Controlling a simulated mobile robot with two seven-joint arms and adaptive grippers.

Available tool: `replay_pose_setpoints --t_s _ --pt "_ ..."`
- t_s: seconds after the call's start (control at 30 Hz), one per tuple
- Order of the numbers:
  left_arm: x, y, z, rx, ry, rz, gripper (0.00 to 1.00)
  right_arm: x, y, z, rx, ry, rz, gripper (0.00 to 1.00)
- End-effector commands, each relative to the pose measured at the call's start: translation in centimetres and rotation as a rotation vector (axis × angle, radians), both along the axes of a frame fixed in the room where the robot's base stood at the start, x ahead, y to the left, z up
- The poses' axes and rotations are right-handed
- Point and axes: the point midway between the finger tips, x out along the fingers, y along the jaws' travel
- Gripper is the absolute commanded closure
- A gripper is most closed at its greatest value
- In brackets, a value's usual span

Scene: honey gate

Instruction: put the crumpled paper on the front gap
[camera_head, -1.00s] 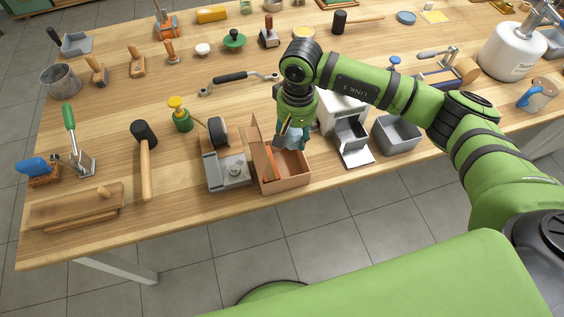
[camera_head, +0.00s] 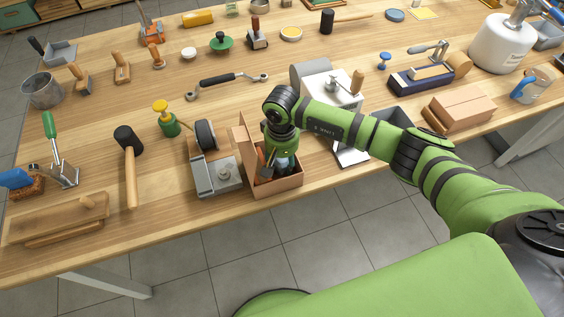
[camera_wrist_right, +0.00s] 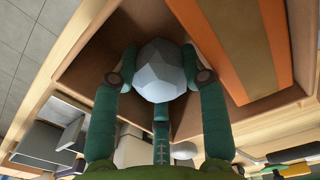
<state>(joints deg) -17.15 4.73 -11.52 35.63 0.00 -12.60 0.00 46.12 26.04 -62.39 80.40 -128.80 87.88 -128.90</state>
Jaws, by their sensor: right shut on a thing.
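The crumpled paper (camera_wrist_right: 160,72) is a pale blue-grey faceted ball, held between the fingers of my right gripper (camera_wrist_right: 160,82) in the right wrist view. In the head view, my right gripper (camera_head: 281,168) reaches down into an open brown cardboard box (camera_head: 277,189) near the table's front edge. The box also shows in the right wrist view (camera_wrist_right: 98,48), with an orange and brown flat item (camera_wrist_right: 240,45) beside the paper. Bare box floor shows next to the ball. Whether the paper touches the floor, I cannot tell. My left gripper is not in view.
A grey tape dispenser (camera_head: 213,172) stands just left of the box. A closed carton (camera_head: 462,106) lies further right.

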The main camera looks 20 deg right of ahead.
Motion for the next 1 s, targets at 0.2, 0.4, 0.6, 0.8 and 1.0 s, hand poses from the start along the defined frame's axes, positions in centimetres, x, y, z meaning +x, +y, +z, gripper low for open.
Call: replay_pose_setpoints --t_s 0.2,0.4,0.6,0.8,1.0 --pt "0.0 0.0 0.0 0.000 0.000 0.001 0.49 0.1 0.0 0.1 0.000 -0.002 0.000 0.68" --pt "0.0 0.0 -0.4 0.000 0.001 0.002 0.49 0.1 0.0 -0.1 0.000 -0.002 0.000 0.46" --pt "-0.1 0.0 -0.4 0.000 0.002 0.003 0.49 0.1 0.0 -0.1 0.000 -0.002 0.000 0.46" --pt "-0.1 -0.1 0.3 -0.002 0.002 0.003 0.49 0.0 0.0 0.4 0.000 -0.001 -0.001 0.46" --pt "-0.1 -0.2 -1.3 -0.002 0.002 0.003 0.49 0.3 -0.1 3.2 0.000 -0.009 0.002 0.46"
